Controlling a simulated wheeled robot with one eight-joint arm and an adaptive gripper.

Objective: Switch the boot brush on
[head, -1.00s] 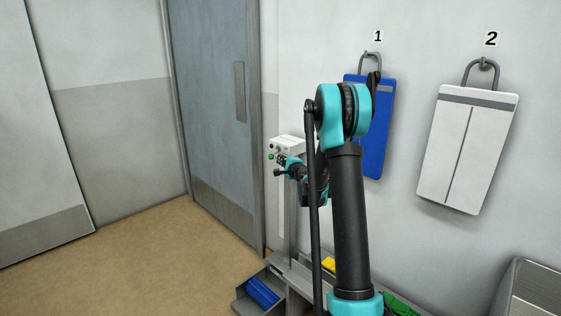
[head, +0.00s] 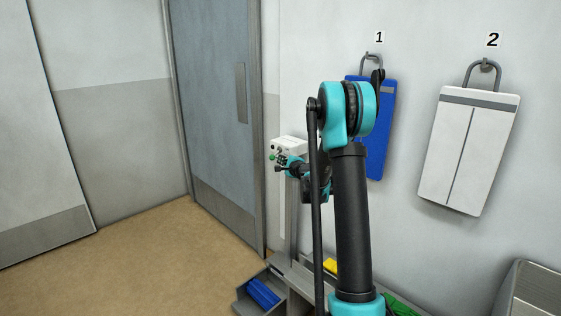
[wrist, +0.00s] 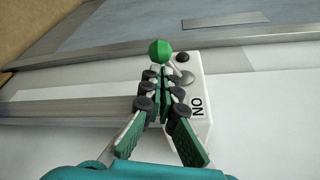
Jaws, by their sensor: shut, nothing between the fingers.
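The white control box (head: 289,146) stands on a post by the door. In the wrist view the box (wrist: 202,100) carries an "ON" label, a dark round button (wrist: 182,57) and a green ball knob (wrist: 160,52) on a pale stem. My gripper (wrist: 163,78) is shut and empty, its fingertips just short of the knob in the picture; I cannot tell whether they touch. In the head view my gripper (head: 279,168) is at the box's front. The boot brush unit (head: 280,268) is low on the floor, with a blue brush (head: 263,292) and a yellow one (head: 330,265).
A blue board (head: 381,150) under "1" and a white board (head: 465,150) under "2" hang on the wall. A grey door (head: 212,110) is left of the box. A metal basin (head: 535,290) is at lower right. The floor (head: 140,260) at left is clear.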

